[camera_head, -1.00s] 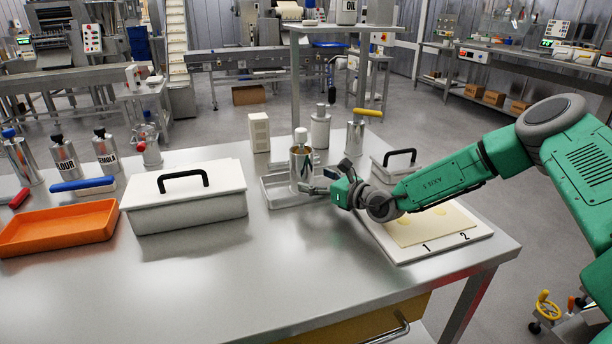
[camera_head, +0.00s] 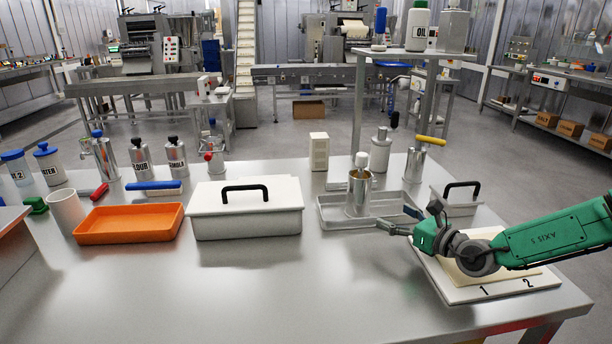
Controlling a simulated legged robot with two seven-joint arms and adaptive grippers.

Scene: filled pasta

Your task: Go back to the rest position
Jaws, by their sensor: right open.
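My right gripper (camera_head: 402,220) is open and empty. It is low over the steel table (camera_head: 300,290), just right of the metal canister (camera_head: 358,193) with a white top, which stands in a shallow steel tray (camera_head: 330,214). The fingers are apart from the canister. My right arm comes in from the right over a white board (camera_head: 462,293) marked 1 and 2, with a pale pasta sheet (camera_head: 490,277) on it, partly hidden by the arm. My left gripper is not in view.
A white lidded box (camera_head: 247,223) with a black handle and an orange tray (camera_head: 128,238) stand to the left. A smaller lidded container (camera_head: 455,209) is behind my right gripper. Labelled canisters line the back left. The table's front middle is clear.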

